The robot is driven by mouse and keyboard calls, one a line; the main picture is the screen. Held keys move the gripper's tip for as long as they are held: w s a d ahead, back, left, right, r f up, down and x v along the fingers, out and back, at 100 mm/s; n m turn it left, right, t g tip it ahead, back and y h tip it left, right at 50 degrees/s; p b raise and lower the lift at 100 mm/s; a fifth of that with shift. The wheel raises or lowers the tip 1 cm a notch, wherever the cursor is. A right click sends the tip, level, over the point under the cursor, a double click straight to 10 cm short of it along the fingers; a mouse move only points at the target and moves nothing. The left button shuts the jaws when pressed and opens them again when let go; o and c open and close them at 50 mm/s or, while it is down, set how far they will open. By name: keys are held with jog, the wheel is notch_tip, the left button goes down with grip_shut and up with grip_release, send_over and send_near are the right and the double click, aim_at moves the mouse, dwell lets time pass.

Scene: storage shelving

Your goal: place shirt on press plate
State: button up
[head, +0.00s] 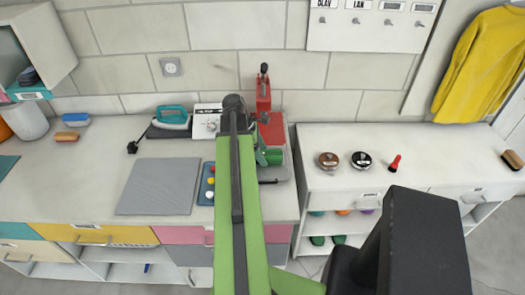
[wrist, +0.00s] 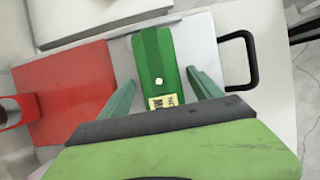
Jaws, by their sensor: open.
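The green shirt (wrist: 152,45), a small folded bundle with a white button and a yellow label, lies on the pale grey plate (wrist: 200,35) of the press. A red plate (wrist: 75,95) adjoins it on the left in the wrist view. My gripper (wrist: 160,76) is open, with one finger on each side of the shirt and visible gaps between. In the head view the red press (head: 263,95) stands at the back of the left counter; the shirt (head: 273,157) shows beside my arm, which hides part of the press.
A black handle (wrist: 240,60) sticks out right of the grey plate. A grey mat (head: 158,187) and a blue tray with coloured buttons (head: 207,184) lie left of the press. A teal iron (head: 171,116) stands behind. Two round tins (head: 329,160) are on the right counter.

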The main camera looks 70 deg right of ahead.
jog(key=p+v, duration=1.1)
jog(key=v, duration=0.1)
jog(key=shift+r, duration=0.15)
jog(key=w+a+f+m+t, duration=0.1)
jog(key=w+a+m+t, duration=0.15)
jog(key=w+a, duration=2.15)
jog(key=w+a+m+t, duration=0.1)
jog(key=w+a, duration=0.2)
jog(key=a, duration=1.2)
jog(key=w+a+m+y, duration=0.1)
jog(key=w+a, duration=0.2)
jog(key=a, duration=1.3)
jog(key=shift+w+f+t+y, duration=0.3)
jog(key=shift+w+f+t, duration=0.05)
jog(key=shift+f, duration=0.05)
